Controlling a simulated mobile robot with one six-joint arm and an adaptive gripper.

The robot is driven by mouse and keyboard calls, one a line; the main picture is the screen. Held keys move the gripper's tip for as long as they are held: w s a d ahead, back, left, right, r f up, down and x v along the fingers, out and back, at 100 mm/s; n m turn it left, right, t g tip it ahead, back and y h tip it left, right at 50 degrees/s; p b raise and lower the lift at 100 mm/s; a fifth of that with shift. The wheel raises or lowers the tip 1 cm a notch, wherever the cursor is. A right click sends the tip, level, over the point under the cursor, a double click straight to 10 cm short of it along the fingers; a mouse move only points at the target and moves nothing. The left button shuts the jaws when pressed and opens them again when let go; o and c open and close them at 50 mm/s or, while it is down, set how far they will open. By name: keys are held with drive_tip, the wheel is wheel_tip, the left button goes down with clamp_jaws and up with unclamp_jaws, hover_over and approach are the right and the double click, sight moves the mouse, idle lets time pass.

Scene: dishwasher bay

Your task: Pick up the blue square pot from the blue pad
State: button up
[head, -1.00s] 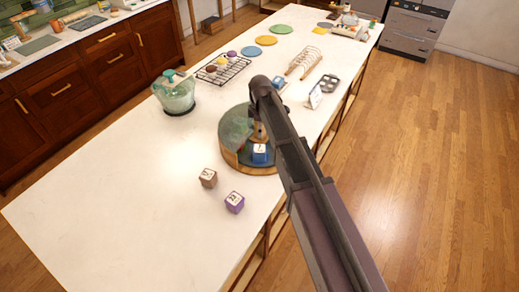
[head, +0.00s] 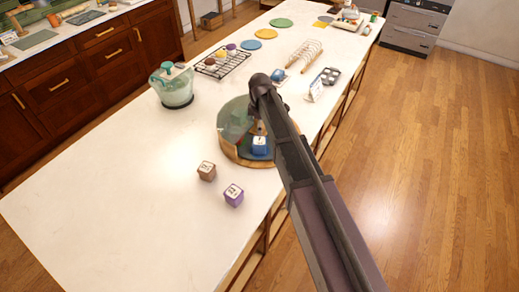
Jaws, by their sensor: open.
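A small blue square object (head: 278,75), which looks like the blue square pot, stands on the counter just beyond the bend of my arm. It seems to rest on a pale bluish pad, but it is too small and too partly covered to be sure. A second blue block (head: 259,145) with a white top label stands on a round wooden-edged tray, close below the bend of my arm. My arm reaches from the bottom right over the counter. My gripper and its fingers cannot be made out, and I see nothing held.
A glass dome piece (head: 233,118) stands on the round tray (head: 232,155). Brown (head: 206,171) and purple (head: 233,195) blocks lie nearer. The near-left counter is clear.

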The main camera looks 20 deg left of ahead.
sight(260, 140)
drive_tip(key=shift+f+b, duration=2.3)
drive_tip(key=shift+f, duration=0.3)
drive_tip(key=shift+f, duration=0.1)
drive_tip(key=shift+s+f+b, duration=0.1)
drive_tip(key=shift+f+b, duration=2.4)
drive_tip(key=shift+b, duration=0.1)
drive_tip(key=c, duration=1.1)
